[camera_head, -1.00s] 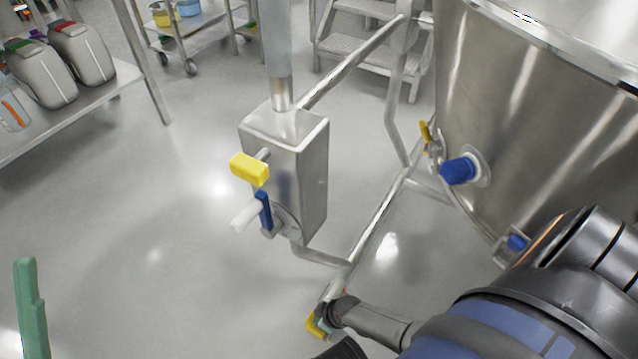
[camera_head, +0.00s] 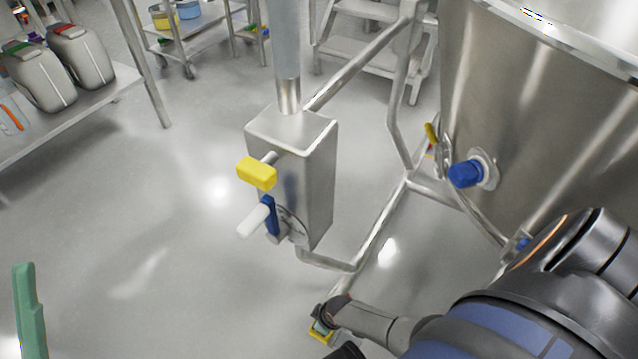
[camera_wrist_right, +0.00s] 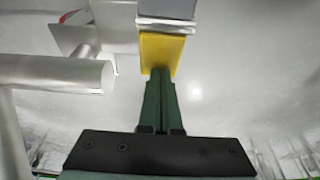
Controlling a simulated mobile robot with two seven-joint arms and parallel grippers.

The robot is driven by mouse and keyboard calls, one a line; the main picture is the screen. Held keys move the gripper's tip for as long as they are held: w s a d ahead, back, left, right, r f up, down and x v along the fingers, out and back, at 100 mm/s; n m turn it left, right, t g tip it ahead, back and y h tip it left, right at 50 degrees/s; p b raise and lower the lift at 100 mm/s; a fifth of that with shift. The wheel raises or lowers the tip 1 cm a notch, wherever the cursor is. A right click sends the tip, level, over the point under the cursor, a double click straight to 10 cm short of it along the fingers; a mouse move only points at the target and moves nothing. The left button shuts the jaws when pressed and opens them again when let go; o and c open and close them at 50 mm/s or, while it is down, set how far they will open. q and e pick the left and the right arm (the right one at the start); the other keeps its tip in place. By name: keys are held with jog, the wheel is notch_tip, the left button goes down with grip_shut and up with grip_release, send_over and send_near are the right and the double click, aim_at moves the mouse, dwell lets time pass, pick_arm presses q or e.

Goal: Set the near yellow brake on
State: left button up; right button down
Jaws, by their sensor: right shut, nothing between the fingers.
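The near yellow brake (camera_head: 319,334) shows as a small yellow piece at the foot of the metal frame, low in the head view and partly hidden by my right gripper (camera_head: 321,325). In the right wrist view the yellow brake (camera_wrist_right: 162,55) is a flat yellow pedal under a grey metal part. The green fingers of my right gripper (camera_wrist_right: 160,88) are shut together with nothing between them. Their tips are at the pedal's lower edge and seem to touch it. One green finger of my left gripper (camera_head: 28,305) shows at the left edge; its opening cannot be judged.
A steel box (camera_head: 300,165) on a post carries a yellow-capped lever (camera_head: 257,173) and a blue-and-white handle (camera_head: 262,217). A large steel vessel (camera_head: 540,120) with a blue cap (camera_head: 466,174) stands at right. A bench (camera_head: 110,95) with containers is at left. Floor at left is clear.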

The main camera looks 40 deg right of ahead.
pick_arm(q)
jog(key=shift+w+f, duration=0.15)
jog(key=shift+f, duration=0.25)
pick_arm(e)
jog(key=shift+w+a+f, duration=0.1)
jog(key=shift+w+f, duration=0.05)
jog(key=shift+f, duration=0.3)
pick_arm(q)
jog(key=shift+b, duration=0.35)
notch_tip(320, 180, up, 8)
jog(key=w+a+y+p, duration=0.1)
jog(key=y+p, duration=0.1)
jog(key=p, duration=0.8)
jog(key=shift+w+a+n+t, duration=0.15)
jog(key=shift+w+n+t, duration=0.15)
jog(key=shift+n, duration=0.1)
pick_arm(e)
jog(key=v, duration=1.2)
jog(key=shift+r, duration=0.2)
